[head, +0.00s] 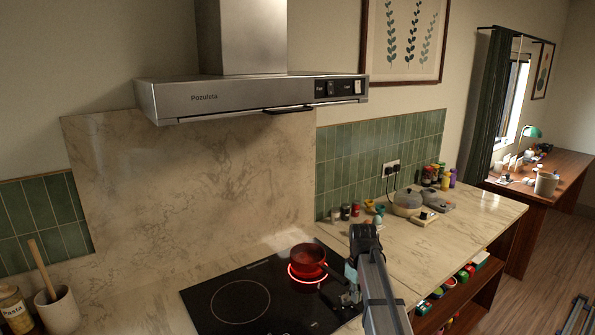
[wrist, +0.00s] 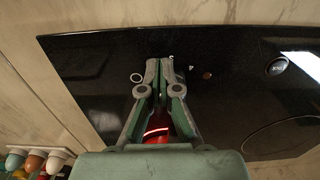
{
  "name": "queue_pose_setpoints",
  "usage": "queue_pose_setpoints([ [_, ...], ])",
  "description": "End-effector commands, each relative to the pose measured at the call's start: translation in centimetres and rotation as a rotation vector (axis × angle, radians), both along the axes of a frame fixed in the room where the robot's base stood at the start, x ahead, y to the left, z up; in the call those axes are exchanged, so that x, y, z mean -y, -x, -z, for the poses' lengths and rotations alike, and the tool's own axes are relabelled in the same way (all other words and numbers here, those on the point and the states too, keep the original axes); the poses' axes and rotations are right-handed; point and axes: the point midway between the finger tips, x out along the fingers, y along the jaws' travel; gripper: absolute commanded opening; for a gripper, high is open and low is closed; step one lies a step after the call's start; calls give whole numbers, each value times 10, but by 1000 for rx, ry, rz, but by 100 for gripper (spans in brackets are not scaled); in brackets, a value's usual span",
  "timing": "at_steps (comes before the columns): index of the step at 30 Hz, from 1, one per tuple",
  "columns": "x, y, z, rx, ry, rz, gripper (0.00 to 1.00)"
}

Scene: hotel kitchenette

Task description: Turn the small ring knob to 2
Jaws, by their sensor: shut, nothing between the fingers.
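My gripper (wrist: 163,64) is shut and empty, its tips over the black glass hob (wrist: 100,55) in the wrist view. In the head view my gripper (head: 350,297) is at the hob's right side, near the pot. I cannot make out the small ring knob; my fingers may hide it. Small white marks (wrist: 191,68) and a white circle (wrist: 136,78) show around my fingertips. A round dark knob (wrist: 277,66) sits farther right, apart from my gripper. The small ring (head: 291,277) glows red under a red pot (head: 307,257).
The unlit large ring (head: 240,301) is on the hob's left. The pot (wrist: 156,137) lies partly hidden behind my fingers in the wrist view. Jars (head: 355,209) and a lidded pot (head: 406,203) stand along the back of the counter. The counter's right part (head: 460,220) is clear.

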Motion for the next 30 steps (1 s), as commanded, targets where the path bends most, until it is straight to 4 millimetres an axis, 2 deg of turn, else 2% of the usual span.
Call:
queue_pose_setpoints([
  [30, -7, -4, 0, 0, 0, 0, 0],
])
